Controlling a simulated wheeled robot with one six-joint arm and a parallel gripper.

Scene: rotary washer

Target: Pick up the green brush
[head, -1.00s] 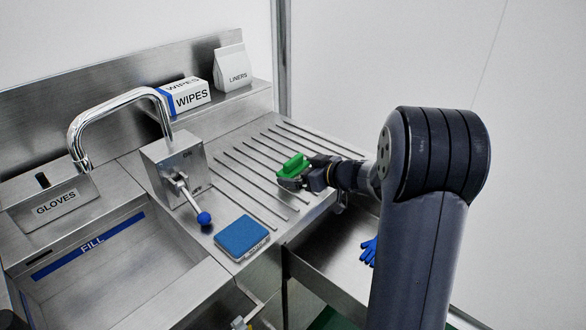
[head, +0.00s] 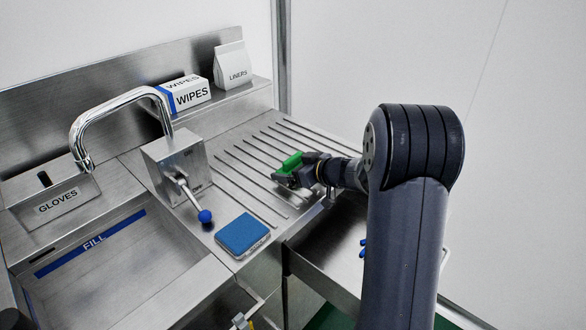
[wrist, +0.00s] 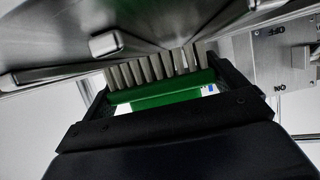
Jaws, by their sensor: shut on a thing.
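The green brush (head: 291,163) is over the ribbed drainboard (head: 232,170) in the head view. My gripper (head: 288,177) is shut on it, reaching in from the right. In the wrist view the green brush (wrist: 160,94) lies across between the two dark fingers of my gripper (wrist: 160,92), with pale bristle-like strips beyond it. Whether the brush touches the drainboard is hard to tell.
A blue sponge (head: 242,233) lies at the drainboard's front edge. Left of it stand a control box with a blue-knobbed lever (head: 205,216) and a curved faucet (head: 105,108). A wipes box (head: 190,93) and liners bag (head: 232,66) sit on the back shelf.

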